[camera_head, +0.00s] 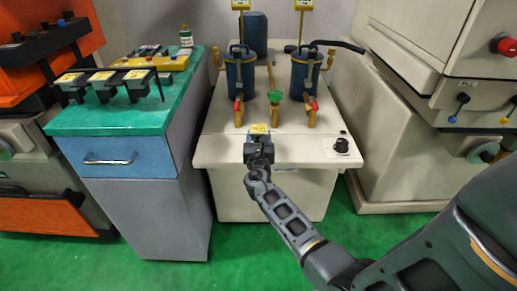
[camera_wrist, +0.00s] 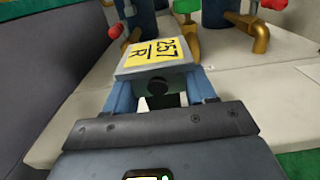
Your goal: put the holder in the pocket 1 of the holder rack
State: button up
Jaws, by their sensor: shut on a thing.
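The holder (camera_wrist: 157,60) is a grey block with a yellow label reading 257 over R and a dark round hole in its near face. My gripper (camera_wrist: 160,88) is shut on it, one blue finger on each side. In the head view the holder (camera_head: 259,129) and my gripper (camera_head: 259,143) are over the front of the beige machine's top; whether they touch it I cannot tell. The likely holder rack (camera_head: 110,88) is a row of dark forked pockets with yellow labels along the front of the green-topped cabinet at left. Its label numbers are too small to read.
The green cabinet top (camera_head: 95,119) is bare in front of the rack. A yellow tray (camera_head: 178,62) with small parts and a bottle (camera_head: 186,39) stand behind. Two blue filter canisters (camera_head: 240,75) with brass taps rise behind my gripper. A beige machine (camera_head: 400,125) stands at right.

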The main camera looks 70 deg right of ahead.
jog(key=shift+f+b, duration=0.7)
jog(key=shift+f, duration=1.25)
jog(key=shift+f, duration=0.1)
jog(key=shift+f, duration=0.15)
jog(key=o, duration=1.4)
jog(key=shift+r, duration=0.3)
jog(key=v, duration=1.2)
jog(key=shift+a+f, duration=0.1)
jog(key=shift+f, duration=0.05)
